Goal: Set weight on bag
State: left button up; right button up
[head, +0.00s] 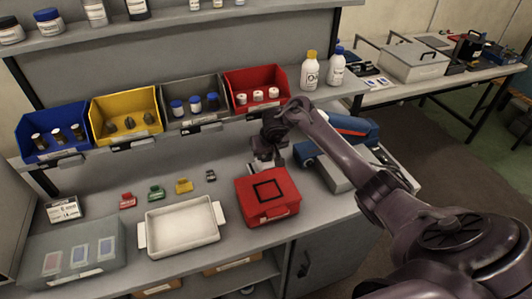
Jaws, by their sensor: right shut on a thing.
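The red bag (254,208) lies on the workbench right of centre, with a black square outline on its top and a handle at its front. My right gripper (265,161) is just behind the bag's back edge, reached by my arm from the right. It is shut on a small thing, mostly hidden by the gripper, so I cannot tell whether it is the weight. Nothing rests inside the black outline. My left gripper is not in view.
A white tray (181,249) stands left of the bag, with several small coloured clips (184,186) behind it. Open bins (256,78) line the back. A blue and red device (350,128) lies behind my right arm. A clear box (104,247) is at left.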

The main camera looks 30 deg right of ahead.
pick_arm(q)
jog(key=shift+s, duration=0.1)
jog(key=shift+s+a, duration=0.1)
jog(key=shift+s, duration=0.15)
pick_arm(e)
jog(key=o, duration=1.1)
jog(key=shift+f, duration=0.1)
jog(key=shift+r, duration=0.25)
pick_arm(q)
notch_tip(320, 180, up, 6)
jog(key=p, duration=0.6)
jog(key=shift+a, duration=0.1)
pick_arm(e)
jog(key=v, duration=1.2)
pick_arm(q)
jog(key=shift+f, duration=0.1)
pick_arm(e)
jog(key=shift+s+a+f, duration=0.1)
jog(key=shift+f, duration=0.05)
